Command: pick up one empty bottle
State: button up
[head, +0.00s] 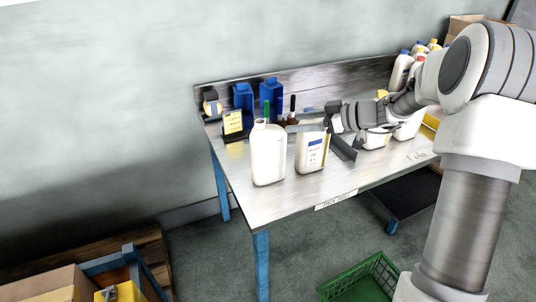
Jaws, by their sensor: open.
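A white bottle (268,156) without a visible cap stands upright near the front left of the metal table (243,199). A second white bottle (310,153) with a blue and white label stands upright just to its right. My gripper (318,140) reaches in from the right at the height of the second bottle's top. Its fingers show beside and behind that bottle, and part of it is hidden. I cannot tell whether they touch the bottle. Further white jugs (376,138) stand to the right, partly covered by my arm. I cannot see whether any bottle is empty.
Blue cartons (271,99), a yellow sign (232,122) and small dark bottles stand at the back left of the table. Capped jugs (401,72) stand at the back right. A green crate (358,281) is on the floor in front. The table's front left corner is clear.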

aim_at(265, 125)
jog(key=x, duration=0.8)
jog(key=shift+p, duration=0.4)
jog(key=p+x, duration=0.1)
jog(key=x, duration=0.4)
jog(key=shift+w+a+r, duration=0.1)
jog(key=shift+a+r, duration=0.05)
jog(key=shift+r, duration=0.05)
grip_shut()
jog(key=shift+f, duration=0.1)
